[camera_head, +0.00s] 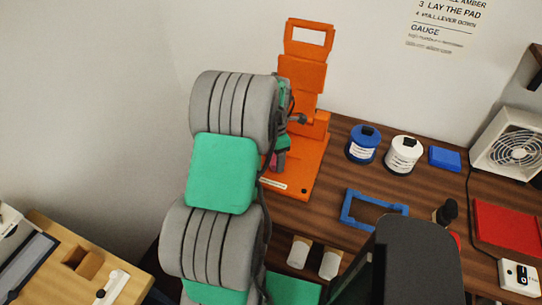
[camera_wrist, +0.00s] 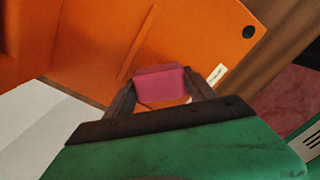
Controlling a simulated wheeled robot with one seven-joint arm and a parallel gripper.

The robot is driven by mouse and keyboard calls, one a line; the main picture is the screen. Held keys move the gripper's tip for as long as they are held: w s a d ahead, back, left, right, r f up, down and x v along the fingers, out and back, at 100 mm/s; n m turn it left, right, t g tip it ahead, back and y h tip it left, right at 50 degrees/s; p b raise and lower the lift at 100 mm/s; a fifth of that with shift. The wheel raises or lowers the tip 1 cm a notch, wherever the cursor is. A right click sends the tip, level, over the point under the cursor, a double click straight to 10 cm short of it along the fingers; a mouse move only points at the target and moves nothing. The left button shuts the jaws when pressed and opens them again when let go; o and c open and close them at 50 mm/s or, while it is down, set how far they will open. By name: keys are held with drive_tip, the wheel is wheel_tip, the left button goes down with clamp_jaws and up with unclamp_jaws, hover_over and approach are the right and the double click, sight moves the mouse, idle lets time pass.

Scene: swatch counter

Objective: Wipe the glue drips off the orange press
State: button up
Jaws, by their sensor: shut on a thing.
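The orange press (camera_head: 304,80) stands upright at the back of the wooden counter, and its flat base reaches toward the front. My gripper (camera_wrist: 160,86) is shut on a pink pad (camera_wrist: 160,76), which spans the gap between the two dark fingers. In the wrist view the pad is over or against the orange press surface (camera_wrist: 200,35); I cannot tell whether it touches. My arm hides part of the press. I cannot make out any glue drips.
Blue (camera_head: 363,144) and white (camera_head: 404,155) jars, a blue block (camera_head: 445,158) and a blue frame (camera_head: 371,222) sit right of the press. A red slab (camera_head: 508,229) and a fan box (camera_head: 513,146) stand farther right. A wall borders the press behind.

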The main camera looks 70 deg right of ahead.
drive_tip(key=shift+s+r+p, duration=0.1)
drive_tip(key=shift+r+p, duration=1.75)
drive_tip(key=shift+r, duration=1.15)
drive_tip(key=shift+r+p, duration=0.9)
drive_tip(key=shift+r, duration=0.6)
